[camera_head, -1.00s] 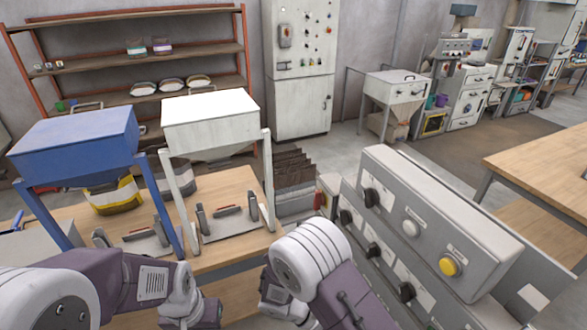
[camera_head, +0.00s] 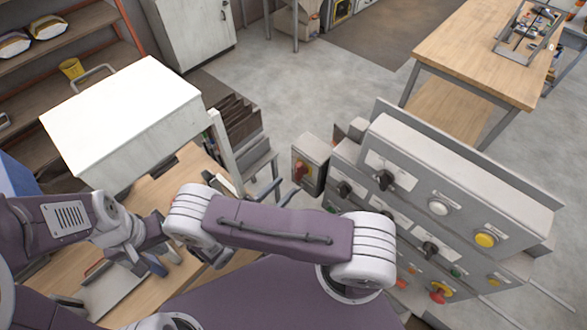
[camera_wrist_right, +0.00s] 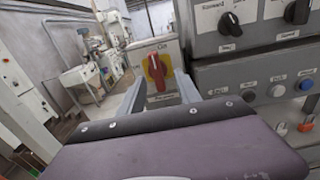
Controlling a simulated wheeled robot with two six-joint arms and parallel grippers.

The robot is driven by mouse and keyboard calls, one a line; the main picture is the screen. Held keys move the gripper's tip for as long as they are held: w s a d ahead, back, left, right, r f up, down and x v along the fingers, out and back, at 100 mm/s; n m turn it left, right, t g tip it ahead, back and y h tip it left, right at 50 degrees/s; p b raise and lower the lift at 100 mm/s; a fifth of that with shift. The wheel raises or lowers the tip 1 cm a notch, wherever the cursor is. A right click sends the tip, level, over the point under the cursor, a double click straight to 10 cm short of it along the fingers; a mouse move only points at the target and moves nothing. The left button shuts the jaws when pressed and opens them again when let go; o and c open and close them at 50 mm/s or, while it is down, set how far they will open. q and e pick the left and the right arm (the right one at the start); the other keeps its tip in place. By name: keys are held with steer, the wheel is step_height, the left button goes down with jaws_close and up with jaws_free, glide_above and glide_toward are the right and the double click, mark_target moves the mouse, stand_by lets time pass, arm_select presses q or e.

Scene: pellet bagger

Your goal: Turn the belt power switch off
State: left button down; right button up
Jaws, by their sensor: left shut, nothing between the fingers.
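The belt power switch appears to be the red rotary handle on a yellow plate, on a small grey box (camera_head: 312,162) at the left end of the control panel. In the right wrist view its red handle (camera_wrist_right: 157,75) stands upright below a label reading "On"; a lower label is too small to read. My right gripper (camera_wrist_right: 160,88) is open, its two fingers apart in front of the handle, one towards each side; contact cannot be told. In the head view my right arm hides most of that gripper. My left gripper (camera_head: 165,265) is shut and empty over the workbench.
The grey control panel (camera_head: 455,190) with black knobs and coloured buttons stands right of the switch box. A wooden table (camera_head: 470,60) is at the back right. Floor between is clear.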

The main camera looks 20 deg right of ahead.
mark_target(296, 173)
steer(key=p+x, duration=0.1)
steer(key=x, duration=0.2)
steer(key=w+p+x, duration=0.1)
steer(key=p+x, duration=0.1)
steer(key=x, duration=0.1)
steer(key=shift+w+a, duration=0.1)
steer(key=shift+w, duration=0.05)
steer(key=shift+f, duration=0.1)
steer(key=shift+s, duration=0.3)
steer(key=shift+c, duration=0.7)
steer(key=shift+d, duration=0.25)
steer(key=c, duration=0.5)
arm_select(q)
steer(key=r, duration=0.1)
steer(key=w+r, duration=0.1)
steer(key=r, duration=0.1)
steer(key=shift+a+r, duration=0.2)
steer(key=shift+r, duration=0.1)
arm_select(e)
steer(key=shift+w+a, duration=0.1)
steer(key=shift+w, duration=0.05)
jaws_close()
